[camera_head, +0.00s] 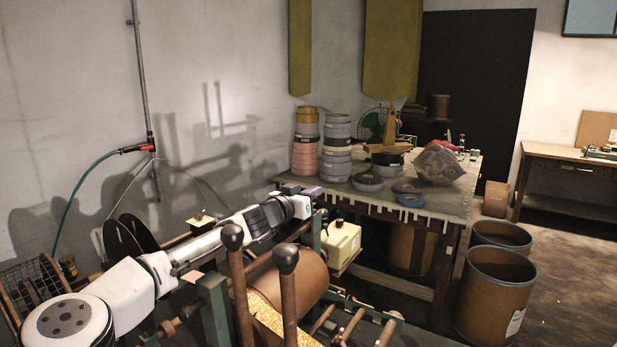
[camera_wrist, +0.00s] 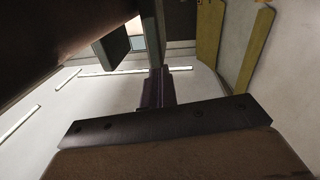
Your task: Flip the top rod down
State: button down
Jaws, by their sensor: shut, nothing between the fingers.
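My gripper (camera_wrist: 156,88) is shut and empty in the wrist view, its dark fingers together beyond the dark hand plate. In the head view, my arm reaches over the winding machine, with the hand at the machine's far side; its fingertips are hard to make out there. A brown rod (camera_head: 262,262) runs slanting below the arm, partly hidden by upright handles; I cannot tell for certain that it is the top rod. A wide brown roll (camera_head: 300,281) lies below it. In the wrist view a dark brown surface fills the upper left, beside a dark green post (camera_wrist: 112,46).
Two upright handles with black knobs, a left one (camera_head: 232,237) and a right one (camera_head: 286,259), stand in front of the arm. A cream box (camera_head: 342,241) sits right of the roll. The table (camera_head: 455,203) behind carries tape stacks. Cardboard drums (camera_head: 494,298) stand at right.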

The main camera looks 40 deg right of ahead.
jog(key=shift+d+f+g, duration=0.15)
jog(key=shift+f+g, duration=0.15)
jog(key=shift+f, duration=0.4)
jog(key=shift+s+a+y, duration=0.1)
jog(key=shift+a+y, duration=0.2)
jog(key=shift+a, duration=0.25)
jog(key=b+v, duration=0.3)
jog(key=v, duration=0.9)
jog(key=shift+s+a+b, duration=0.2)
jog(key=shift+a+b, duration=0.15)
jog(key=shift+b, duration=0.05)
jog(key=shift+f, duration=0.1)
